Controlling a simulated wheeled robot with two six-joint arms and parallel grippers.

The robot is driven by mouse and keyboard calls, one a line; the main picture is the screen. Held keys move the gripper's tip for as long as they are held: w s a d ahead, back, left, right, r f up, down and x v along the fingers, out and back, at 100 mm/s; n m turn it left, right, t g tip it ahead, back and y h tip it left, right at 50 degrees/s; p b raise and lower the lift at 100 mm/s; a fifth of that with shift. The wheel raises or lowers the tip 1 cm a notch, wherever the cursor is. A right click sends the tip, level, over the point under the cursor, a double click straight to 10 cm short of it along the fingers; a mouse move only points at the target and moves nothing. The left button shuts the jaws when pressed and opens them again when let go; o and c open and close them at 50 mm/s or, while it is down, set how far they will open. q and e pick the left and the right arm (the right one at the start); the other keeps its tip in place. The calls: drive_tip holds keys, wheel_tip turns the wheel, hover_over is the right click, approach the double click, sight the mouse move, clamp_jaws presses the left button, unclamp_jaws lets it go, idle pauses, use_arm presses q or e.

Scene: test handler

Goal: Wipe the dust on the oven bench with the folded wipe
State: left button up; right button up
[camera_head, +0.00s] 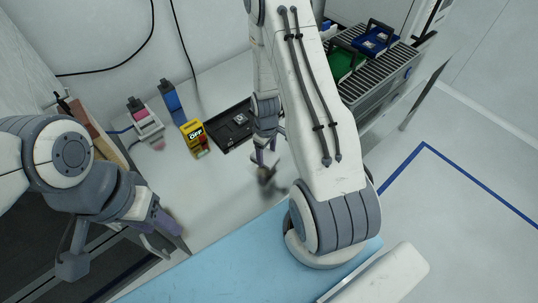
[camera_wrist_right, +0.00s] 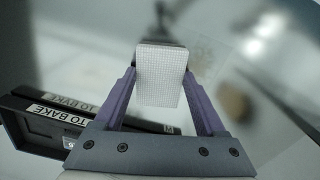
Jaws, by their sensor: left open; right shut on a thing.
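My right gripper (camera_head: 266,160) is low over the pale bench (camera_head: 220,185), partly hidden by its own arm in the head view. In the right wrist view its purple fingers (camera_wrist_right: 160,92) are shut on the folded wipe (camera_wrist_right: 158,78), a white pad with a fine grid weave. Whether the wipe touches the bench is not clear. A blurred brown dust patch (camera_wrist_right: 236,103) shows to the right of the wipe in the right wrist view. My left gripper (camera_head: 174,250) is open and empty near the bench's front left.
A black tray labelled TO BAKE (camera_wrist_right: 60,116) lies left of the right gripper; it also shows in the head view (camera_head: 216,143).

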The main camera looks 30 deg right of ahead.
drive_tip(key=shift+w, duration=0.45)
drive_tip(key=shift+s, duration=0.15)
